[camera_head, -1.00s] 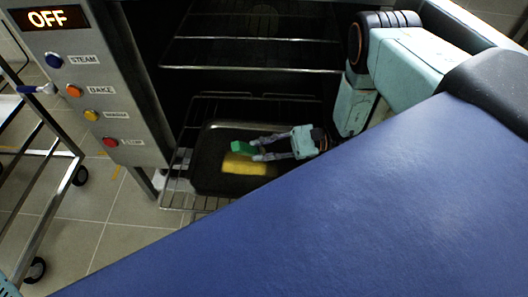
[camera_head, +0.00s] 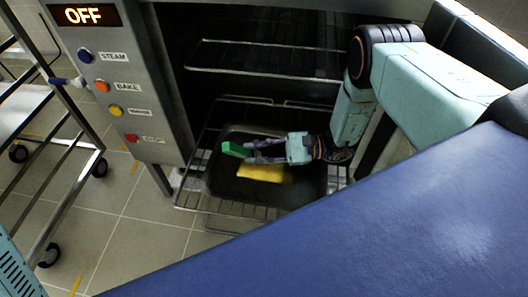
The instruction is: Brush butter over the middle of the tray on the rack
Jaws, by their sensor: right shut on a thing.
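The dark tray (camera_head: 224,187) sits on the pulled-out lower wire rack (camera_head: 192,193) of the oven. A flat yellow patch (camera_head: 263,173) lies on the middle of the tray and looks like butter. My right gripper (camera_head: 248,151) reaches in from the right, low over the tray and just above the patch in the picture. It is shut on a green block-like brush (camera_head: 235,149) at its fingertips. The brush is over the tray's far left part. Whether its underside touches the tray cannot be told. My left gripper is out of view.
The oven panel (camera_head: 122,85) with colored buttons and an OFF display (camera_head: 83,15) stands left of the rack. An empty upper rack (camera_head: 262,72) is above. A metal cart (camera_head: 73,190) is at the left. A blue surface (camera_head: 350,235) fills the lower right.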

